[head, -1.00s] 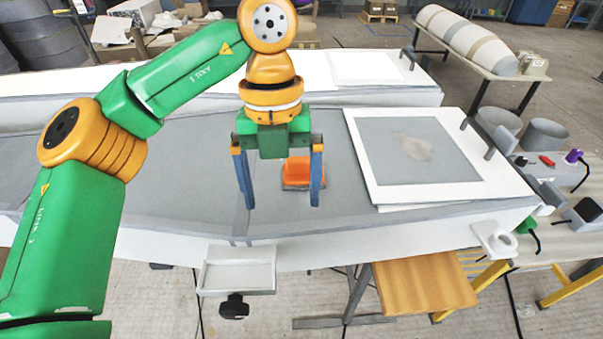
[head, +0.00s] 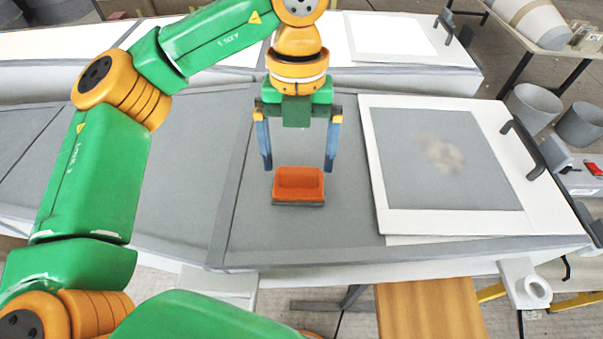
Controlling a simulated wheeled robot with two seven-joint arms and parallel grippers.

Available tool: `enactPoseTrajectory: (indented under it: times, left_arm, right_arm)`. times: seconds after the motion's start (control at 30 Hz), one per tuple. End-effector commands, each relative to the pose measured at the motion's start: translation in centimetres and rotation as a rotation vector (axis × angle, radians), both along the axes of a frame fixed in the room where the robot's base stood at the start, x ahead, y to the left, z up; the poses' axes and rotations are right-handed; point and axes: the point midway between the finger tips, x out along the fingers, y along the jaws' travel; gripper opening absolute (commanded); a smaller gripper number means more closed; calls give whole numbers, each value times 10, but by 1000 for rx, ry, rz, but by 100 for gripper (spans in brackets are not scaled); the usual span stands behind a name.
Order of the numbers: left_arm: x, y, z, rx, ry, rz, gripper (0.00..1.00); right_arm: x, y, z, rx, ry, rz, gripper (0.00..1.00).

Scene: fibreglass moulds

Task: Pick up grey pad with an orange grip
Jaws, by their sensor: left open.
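The grey pad with an orange grip (head: 299,185) sits on the grey surface of the mould table (head: 190,170), left of the white framed panel. Its orange grip faces up, and a thin grey edge of the pad shows below it. My left gripper (head: 297,168) points down with its two blue fingers apart, open and empty. In the picture the fingertips lie just above the pad, to either side of the grip. I cannot tell the exact height or depth between them. My right gripper is not in view.
A white panel with a grey centre and a pale stain (head: 445,155) lies right of the pad, with a dark handle (head: 523,148) near its right edge. Grey buckets (head: 533,108) stand further right. A wooden board (head: 425,308) is below the front edge. The grey surface left of the pad is clear.

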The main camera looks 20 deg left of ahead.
Motion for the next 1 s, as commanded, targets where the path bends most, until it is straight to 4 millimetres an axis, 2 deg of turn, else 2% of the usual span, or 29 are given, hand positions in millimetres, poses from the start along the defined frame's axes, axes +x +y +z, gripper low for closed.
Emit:
enactPoseTrajectory:
  times: [0.07,0.2,0.4,0.47,0.6,0.7,1.0]
  left_arm:
    - [0,0,-12,2,5,-1,100]
    - [-2,-1,-32,1,1,1,100]
    - [-2,-1,-34,0,-1,1,100]
    - [-2,-1,-34,0,-1,1,86]
    - [-2,-1,-34,0,-1,1,49]
    - [-2,-1,-34,-1,-1,1,26]
    - [-2,-2,-29,-2,-3,1,26]
  right_arm:
    - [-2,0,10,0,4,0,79]
    - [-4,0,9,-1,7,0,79]
    - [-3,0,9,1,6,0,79]
    - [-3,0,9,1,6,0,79]
    - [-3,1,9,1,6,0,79]
    - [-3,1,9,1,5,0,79]
    - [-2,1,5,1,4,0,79]
